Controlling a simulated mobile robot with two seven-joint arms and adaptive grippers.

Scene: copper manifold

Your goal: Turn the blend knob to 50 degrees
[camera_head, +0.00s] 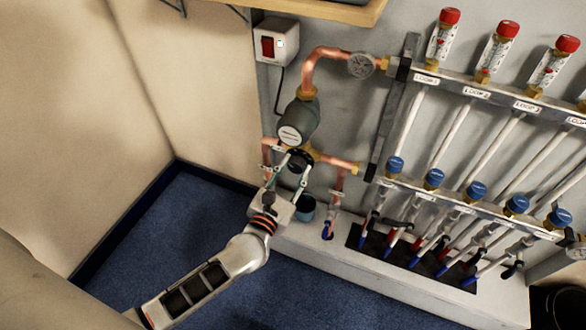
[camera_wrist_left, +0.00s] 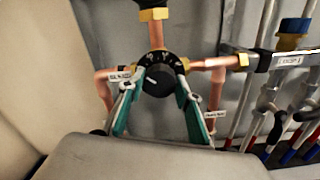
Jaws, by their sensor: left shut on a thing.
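The blend knob (camera_wrist_left: 160,80) is a black round knob with a white pointer mark. It sits on a black dial with white markings, at the centre of the copper pipe junction. In the wrist view the mark lies on the left part of the knob face. In the head view the knob (camera_head: 298,160) shows small and dark below the grey-green pump (camera_head: 299,120). My left gripper (camera_head: 296,168) reaches it from below. In the wrist view its two teal-padded fingers (camera_wrist_left: 157,88) stand on either side of the knob, shut on it. My right gripper is in neither view.
A red switch box (camera_head: 274,44) hangs on the wall above. A manifold with red-capped flow meters (camera_head: 499,42) and blue-capped valves (camera_head: 476,190) fills the right. Copper pipes flank the knob closely. The blue floor is open at left.

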